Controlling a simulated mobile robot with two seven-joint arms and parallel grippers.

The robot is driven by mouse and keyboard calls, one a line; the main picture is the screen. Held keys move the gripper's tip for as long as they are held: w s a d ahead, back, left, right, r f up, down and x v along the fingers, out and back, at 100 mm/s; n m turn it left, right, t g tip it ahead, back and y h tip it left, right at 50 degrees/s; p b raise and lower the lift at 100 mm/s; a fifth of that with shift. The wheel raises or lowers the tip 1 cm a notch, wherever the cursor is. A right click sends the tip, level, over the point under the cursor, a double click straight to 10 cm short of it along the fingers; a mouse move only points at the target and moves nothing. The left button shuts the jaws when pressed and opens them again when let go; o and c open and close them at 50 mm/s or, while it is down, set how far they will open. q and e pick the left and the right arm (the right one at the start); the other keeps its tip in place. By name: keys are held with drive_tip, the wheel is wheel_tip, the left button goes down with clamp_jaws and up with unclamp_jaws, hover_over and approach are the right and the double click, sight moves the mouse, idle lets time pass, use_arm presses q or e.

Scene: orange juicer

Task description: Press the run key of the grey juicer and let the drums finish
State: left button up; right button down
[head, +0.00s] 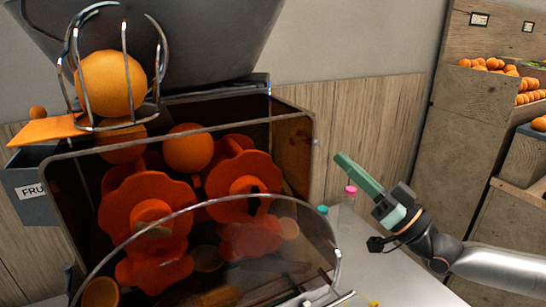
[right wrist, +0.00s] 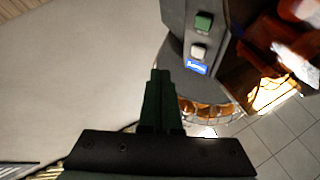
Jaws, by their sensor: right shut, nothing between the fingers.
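The grey juicer (head: 310,130) fills the left of the head view. Its orange drums (head: 146,208) show through the clear front cover, with oranges (head: 188,150) among them. In the right wrist view the juicer's side panel (right wrist: 177,12) carries a green key (right wrist: 204,22), a pale key (right wrist: 198,52) and a blue label (right wrist: 196,68). Which key is the run key I cannot read. My right gripper (head: 345,162) is shut and empty, to the right of the juicer and apart from it. Its fingertips (right wrist: 160,73) are left of and below the keys in the wrist view. My left gripper is not in view.
A wire cage (head: 124,52) holds an orange on top at left. Wooden fruit crates (head: 480,100) stand at the far right.

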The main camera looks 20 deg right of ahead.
drive_tip(key=shift+a, duration=0.1)
use_arm(q)
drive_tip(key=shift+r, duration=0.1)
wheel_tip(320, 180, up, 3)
drive_tip(key=p, duration=0.3)
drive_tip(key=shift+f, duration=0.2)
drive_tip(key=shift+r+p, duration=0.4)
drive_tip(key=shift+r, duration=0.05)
use_arm(e)
drive_tip(key=w+a, duration=0.3)
drive_tip(key=a, duration=0.5)
drive_tip(key=shift+w, duration=0.2)
idle(0.8)
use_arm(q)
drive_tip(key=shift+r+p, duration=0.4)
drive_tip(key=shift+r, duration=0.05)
use_arm(e)
drive_tip(key=shift+w+a, duration=0.1)
drive_tip(key=shift+a, duration=0.25)
drive_tip(key=shift+f, duration=0.1)
